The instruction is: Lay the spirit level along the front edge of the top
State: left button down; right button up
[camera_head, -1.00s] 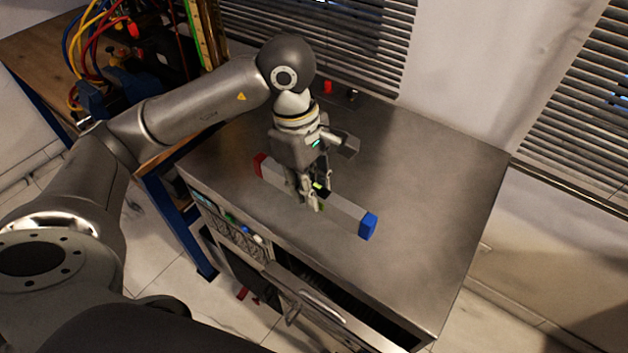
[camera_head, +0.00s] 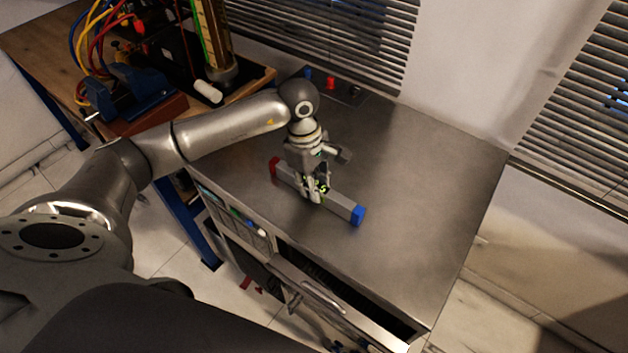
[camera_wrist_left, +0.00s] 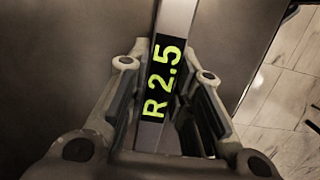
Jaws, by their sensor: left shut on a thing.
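The spirit level (camera_head: 340,207) is a grey bar with a red left end and a blue right end. It lies on or just above the metal top (camera_head: 420,190), roughly along the front edge near the left part; whether it touches the top I cannot tell. My left gripper (camera_head: 316,194) is shut on its middle, from above. In the left wrist view the level (camera_wrist_left: 174,22) runs between the fingers, with a black label reading "R 2.5" (camera_wrist_left: 163,80). My right gripper is not in view.
An open drawer (camera_head: 330,295) juts out below the front edge. A wooden bench (camera_head: 30,45) with a blue vise (camera_head: 125,95) and cables stands at the left. Small coloured items (camera_head: 331,83) sit at the back of the top. The right part of the top is clear.

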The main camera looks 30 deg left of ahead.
pick_arm(q)
jog(key=shift+f, duration=0.15)
jog(key=c, duration=1.3)
grip_release()
jog(key=shift+r, duration=0.2)
jog(key=r, duration=0.4)
jog(key=a+r+b, duration=0.1)
jog(key=r, duration=0.7)
jog(key=shift+w+a+b, duration=0.15)
jog(key=shift+a+b, duration=0.25)
jog(key=shift+f, duration=0.1)
